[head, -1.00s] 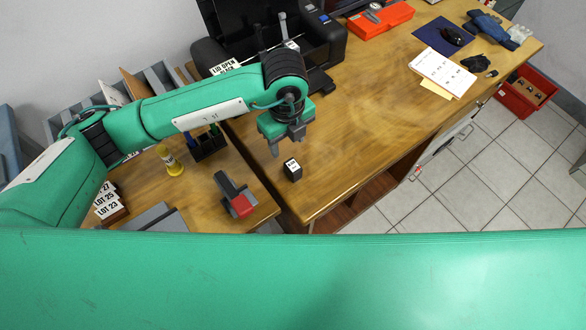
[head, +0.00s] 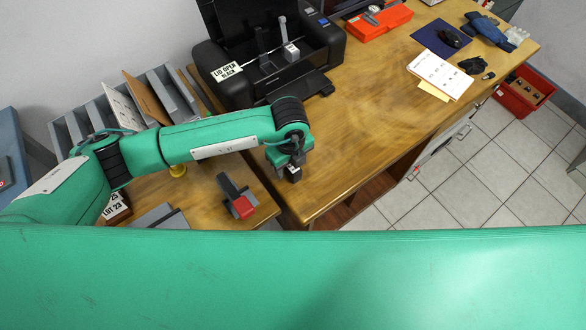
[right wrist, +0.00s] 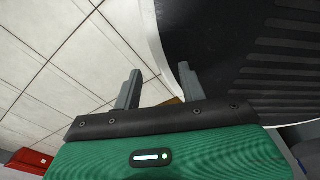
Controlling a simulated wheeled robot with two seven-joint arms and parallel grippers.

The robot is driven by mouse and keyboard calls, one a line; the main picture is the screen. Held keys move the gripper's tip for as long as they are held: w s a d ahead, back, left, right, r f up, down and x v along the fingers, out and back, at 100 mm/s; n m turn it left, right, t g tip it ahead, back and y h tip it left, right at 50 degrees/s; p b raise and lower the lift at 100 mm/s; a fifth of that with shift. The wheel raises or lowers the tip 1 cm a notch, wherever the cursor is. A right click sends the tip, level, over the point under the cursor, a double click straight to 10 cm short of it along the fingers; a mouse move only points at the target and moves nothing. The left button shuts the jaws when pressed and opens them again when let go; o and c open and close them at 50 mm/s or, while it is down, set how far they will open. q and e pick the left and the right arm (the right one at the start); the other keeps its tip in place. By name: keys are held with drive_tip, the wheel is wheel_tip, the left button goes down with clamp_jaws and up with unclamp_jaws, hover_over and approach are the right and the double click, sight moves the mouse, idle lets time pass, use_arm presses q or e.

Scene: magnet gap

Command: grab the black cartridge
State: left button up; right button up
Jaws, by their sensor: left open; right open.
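The small black cartridge (head: 294,177) with a white label stands on the wooden desk near its front left corner, in the head view. My left gripper (head: 290,168) is right over it, pointing down, and partly covers it. The left jaws are open, with the fingers at the cartridge; whether they touch it is hard to tell. My right gripper (right wrist: 160,78) is open and empty in the right wrist view, with white floor tiles beyond it. The right gripper does not show in the head view.
A black printer (head: 270,60) with its lid open and a "LID OPEN BLACK" label stands behind my left arm. A grey and red stapler-like tool (head: 237,196) lies left of the cartridge. A paper sheet (head: 441,74) and an orange case (head: 379,22) lie farther right. The desk's middle is clear.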

use_arm(q)
drive_tip(key=c, duration=1)
drive_tip(key=shift+r, duration=0.1)
drive_tip(key=shift+c, duration=0.2)
